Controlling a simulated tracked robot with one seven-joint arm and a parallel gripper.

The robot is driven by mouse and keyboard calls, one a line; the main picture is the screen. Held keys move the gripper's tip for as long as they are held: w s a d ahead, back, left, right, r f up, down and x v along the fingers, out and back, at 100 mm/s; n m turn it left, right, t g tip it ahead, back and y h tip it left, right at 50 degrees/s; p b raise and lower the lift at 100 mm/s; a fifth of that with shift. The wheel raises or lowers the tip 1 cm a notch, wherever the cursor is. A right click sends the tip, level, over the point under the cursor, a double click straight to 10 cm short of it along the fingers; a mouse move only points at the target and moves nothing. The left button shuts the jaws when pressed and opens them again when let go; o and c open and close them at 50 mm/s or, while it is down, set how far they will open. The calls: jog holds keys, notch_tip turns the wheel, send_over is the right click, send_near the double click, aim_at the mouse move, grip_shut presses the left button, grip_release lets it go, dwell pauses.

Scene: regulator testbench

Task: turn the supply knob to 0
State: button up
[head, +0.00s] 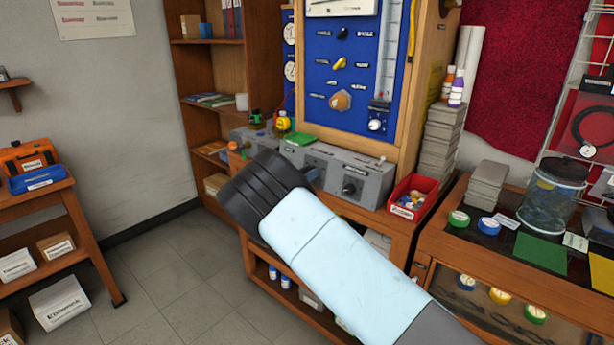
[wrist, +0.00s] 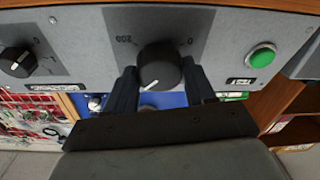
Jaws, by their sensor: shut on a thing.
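The supply knob (wrist: 160,68) is a round black knob on the grey panel (wrist: 95,22), between a "200" mark and a "0" mark. Its white pointer line points down and left in the wrist view, away from the "0" at its upper right. My gripper (wrist: 161,78) has one dark finger on each side of the knob and is shut on it. In the head view my gripper (head: 312,176) is at the front of the grey bench unit (head: 372,186), mostly hidden by my black wrist. The gripped knob is hidden there.
Another black knob (wrist: 17,61) is left of the gripped knob and a green button (wrist: 261,56) is right of it in the wrist view. A red bin (head: 413,196) stands right of the unit. A blue panel (head: 345,75) rises behind.

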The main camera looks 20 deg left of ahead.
jog(key=shift+s+a+f+n+g+y, duration=0.2)
jog(key=shift+n+g, duration=0.55)
jog(key=shift+n, duration=4.65)
jog(key=shift+w+d+f+n+g+y, duration=0.2)
jog(key=shift+n+g, duration=0.6)
jog(key=shift+n, duration=4.6)
jog(key=shift+s+a+n+g+y, duration=0.2)
jog(key=shift+n+g, duration=0.55)
jog(key=shift+n, duration=4.65)
jog(key=shift+d, duration=0.15)
jog(key=o, duration=1)
jog(key=shift+w+r, duration=0.15)
jog(key=shift+r, duration=0.05)
jog(key=shift+o, duration=0.2)
